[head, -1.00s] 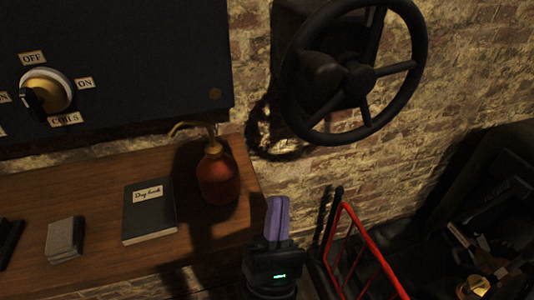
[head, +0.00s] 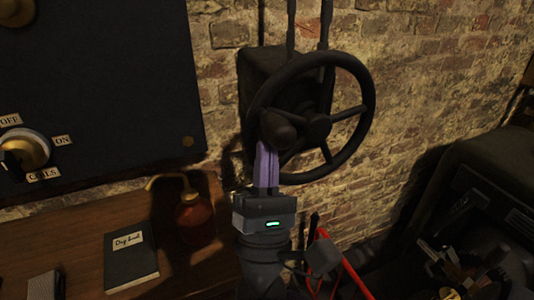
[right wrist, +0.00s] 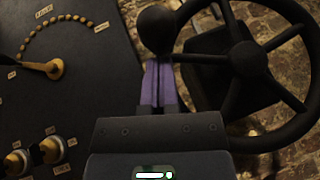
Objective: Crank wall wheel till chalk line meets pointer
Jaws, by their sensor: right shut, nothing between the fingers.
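The dark wall wheel (head: 362,112) is mounted on a black box on the brick wall and also fills the right of the right wrist view (right wrist: 246,60). Its round crank knob (head: 277,131) is on the rim's left side, and shows dark in the right wrist view (right wrist: 156,28). My right gripper (head: 266,150) points up with its purple fingers together, tips just below or at the knob; I cannot tell if they touch. Nothing shows between the fingers in the right wrist view (right wrist: 156,66). I cannot make out a chalk line or pointer. My left gripper is not in view.
A wooden bench (head: 85,250) at lower left bears a dark log book (head: 130,258) and a red oil can (head: 195,222). A dark panel (head: 110,90) with a brass switch hangs above. A red frame (head: 352,278) stands at lower right near a dark cluttered box (head: 480,200).

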